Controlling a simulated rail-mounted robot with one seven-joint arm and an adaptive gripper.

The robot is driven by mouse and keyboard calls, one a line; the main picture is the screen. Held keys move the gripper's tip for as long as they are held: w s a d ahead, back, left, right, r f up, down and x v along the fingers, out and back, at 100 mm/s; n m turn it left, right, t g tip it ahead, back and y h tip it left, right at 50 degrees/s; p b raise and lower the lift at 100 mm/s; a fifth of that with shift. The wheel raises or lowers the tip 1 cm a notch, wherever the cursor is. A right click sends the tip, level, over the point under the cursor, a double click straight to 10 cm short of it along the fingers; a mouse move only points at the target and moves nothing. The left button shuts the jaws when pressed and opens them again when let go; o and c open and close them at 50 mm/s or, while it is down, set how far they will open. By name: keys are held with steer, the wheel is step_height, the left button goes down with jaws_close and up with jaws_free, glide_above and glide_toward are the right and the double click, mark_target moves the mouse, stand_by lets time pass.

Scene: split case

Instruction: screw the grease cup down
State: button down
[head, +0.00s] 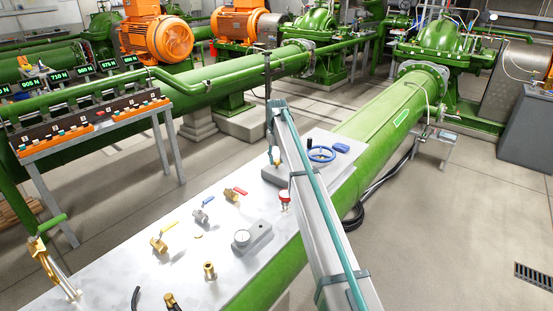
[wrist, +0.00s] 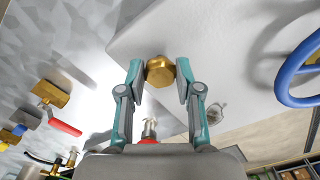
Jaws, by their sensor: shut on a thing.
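The grease cup (wrist: 160,71) is a brass, faceted cap between my fingertips in the wrist view. My gripper (wrist: 160,77) is shut on it, with one teal-and-grey finger against each side. In the head view my gripper (head: 274,153) points down at the left part of a grey block (head: 290,177) on the bench. Only a small brass bit of the cup shows there. The cup's thread and whatever lies under it are hidden, so I cannot tell how far down it sits.
A small red-topped fitting (head: 285,198) stands close in front. Lever valves (head: 235,194) and a gauge block (head: 251,238) are on the white bench (head: 120,275). A green pipe runs behind.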

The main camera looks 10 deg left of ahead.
mark_target(277, 160)
stand_by(0.3)
steer(key=c, duration=0.8)
jaws_free()
steer(key=shift+r, duration=0.1)
step_height(277, 160, up, 12)
steer(key=shift+f, duration=0.1)
